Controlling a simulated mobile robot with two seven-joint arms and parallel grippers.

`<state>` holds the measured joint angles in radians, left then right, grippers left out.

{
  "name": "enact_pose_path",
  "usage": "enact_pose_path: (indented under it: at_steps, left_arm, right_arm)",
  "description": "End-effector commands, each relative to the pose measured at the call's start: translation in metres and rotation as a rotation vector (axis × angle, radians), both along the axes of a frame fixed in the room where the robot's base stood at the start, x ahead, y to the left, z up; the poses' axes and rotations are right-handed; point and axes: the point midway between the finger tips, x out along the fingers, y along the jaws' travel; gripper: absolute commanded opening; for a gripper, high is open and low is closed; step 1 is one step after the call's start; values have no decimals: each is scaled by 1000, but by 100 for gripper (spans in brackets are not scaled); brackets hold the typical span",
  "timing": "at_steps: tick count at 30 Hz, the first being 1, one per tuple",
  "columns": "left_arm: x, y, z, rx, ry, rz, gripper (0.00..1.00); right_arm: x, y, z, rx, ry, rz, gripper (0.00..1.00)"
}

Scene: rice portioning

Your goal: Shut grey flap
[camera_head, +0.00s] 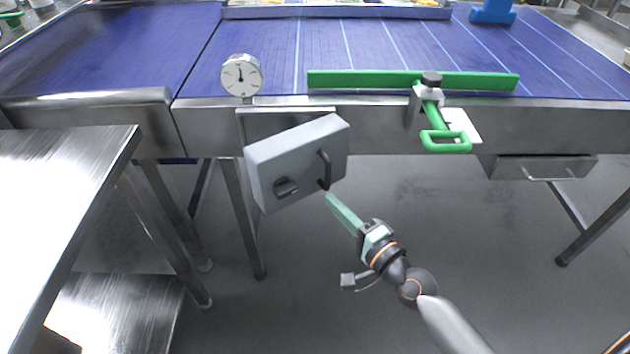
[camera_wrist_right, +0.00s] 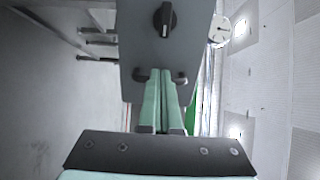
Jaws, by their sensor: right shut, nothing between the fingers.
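The grey flap (camera_head: 296,160) is a box-like panel with a black knob (camera_head: 286,188) and a dark bar handle (camera_head: 324,170). It stands out at a slant from the front of the conveyor, below the gauge. My right gripper (camera_head: 332,200) has pale green fingers, shut and empty, with their tips at the lower end of the handle. In the right wrist view the flap (camera_wrist_right: 140,45) is straight ahead, and the shut fingers (camera_wrist_right: 163,76) reach the handle between its two ends. I cannot tell whether they touch it. My left gripper is not in view.
A round gauge (camera_head: 241,75) stands above the flap. A green bar (camera_head: 350,79) with a green handle (camera_head: 445,140) lies across the blue conveyor (camera_head: 270,45). A steel table (camera_head: 60,170) stands at the left. A grey drawer (camera_head: 545,167) is at the right. The floor below is open.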

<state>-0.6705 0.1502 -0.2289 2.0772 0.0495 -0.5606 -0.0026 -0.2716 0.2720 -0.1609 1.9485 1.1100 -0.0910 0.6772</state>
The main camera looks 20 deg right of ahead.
Motion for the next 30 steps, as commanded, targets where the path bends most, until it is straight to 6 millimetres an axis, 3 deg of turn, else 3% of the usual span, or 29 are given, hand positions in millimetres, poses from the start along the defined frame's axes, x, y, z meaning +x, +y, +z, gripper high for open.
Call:
enact_pose_path:
  at_steps: [6, 12, 30]
  left_arm:
    - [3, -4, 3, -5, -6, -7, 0]
    - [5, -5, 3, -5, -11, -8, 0]
    - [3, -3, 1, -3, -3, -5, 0]
  right_arm:
    - [40, 14, 1, 3, -2, 0, 0]
    - [63, 21, 0, 0, 0, 1, 0]
    - [71, 24, 0, 0, 1, 0, 0]
